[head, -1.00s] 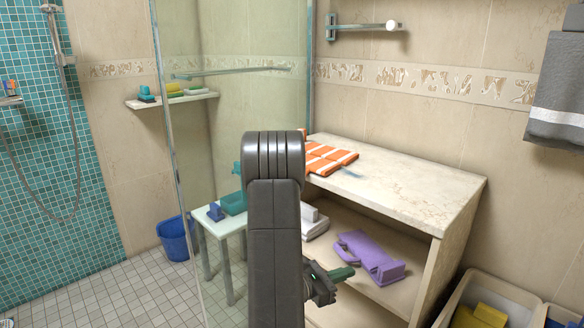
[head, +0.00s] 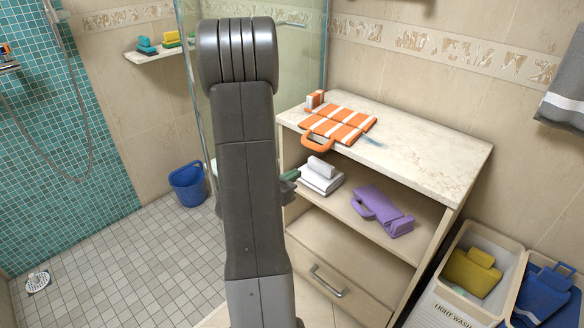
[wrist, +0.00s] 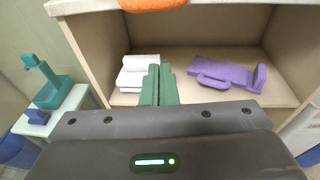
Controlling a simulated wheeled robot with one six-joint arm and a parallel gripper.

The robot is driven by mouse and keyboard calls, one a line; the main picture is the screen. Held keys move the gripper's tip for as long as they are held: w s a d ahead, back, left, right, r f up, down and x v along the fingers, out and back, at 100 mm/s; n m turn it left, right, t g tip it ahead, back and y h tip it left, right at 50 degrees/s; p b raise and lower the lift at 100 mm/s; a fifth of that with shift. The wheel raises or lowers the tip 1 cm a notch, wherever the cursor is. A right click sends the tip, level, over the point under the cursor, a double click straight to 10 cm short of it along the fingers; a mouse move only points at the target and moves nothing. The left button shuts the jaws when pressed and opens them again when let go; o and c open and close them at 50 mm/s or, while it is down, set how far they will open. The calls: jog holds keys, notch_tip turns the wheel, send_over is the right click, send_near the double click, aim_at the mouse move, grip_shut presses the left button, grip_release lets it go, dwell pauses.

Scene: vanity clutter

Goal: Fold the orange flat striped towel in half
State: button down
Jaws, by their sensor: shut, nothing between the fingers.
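The orange towel with white stripes (head: 338,122) lies flat on the stone top of the cabinet, near its left end. An orange handle-like loop (head: 319,143) sticks out at its front edge. In the wrist view only an orange bit of it (wrist: 150,4) shows at the top. My gripper (head: 291,175) is mostly hidden behind my arm; its green fingertips show in front of the open shelf, lower than the towel. In the wrist view my gripper (wrist: 160,70) has its green fingers together and empty, pointing at the shelf.
A white folded towel (head: 320,180) and a purple towel (head: 382,210) lie on the open shelf. A small orange-and-white block (head: 315,98) stands behind the orange towel. Laundry bins (head: 445,290) stand at right, a blue bucket (head: 187,184) at left. The cabinet top's right side (head: 440,150) is clear.

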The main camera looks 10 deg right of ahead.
aim_at(324, 136)
jog(key=x, duration=0.8)
jog(key=shift+s+a+r+p, duration=0.1)
jog(key=shift+r+p, duration=0.3)
jog(key=shift+r, duration=0.6)
jog(key=shift+s+a+r+p, duration=0.1)
jog(key=shift+r+p, duration=0.25)
jog(key=shift+r, duration=0.6)
jog(key=shift+r+g+y+p, duration=0.3)
jog(key=shift+r+p, duration=0.2)
jog(key=shift+p, duration=0.35)
jog(key=shift+r, duration=0.1)
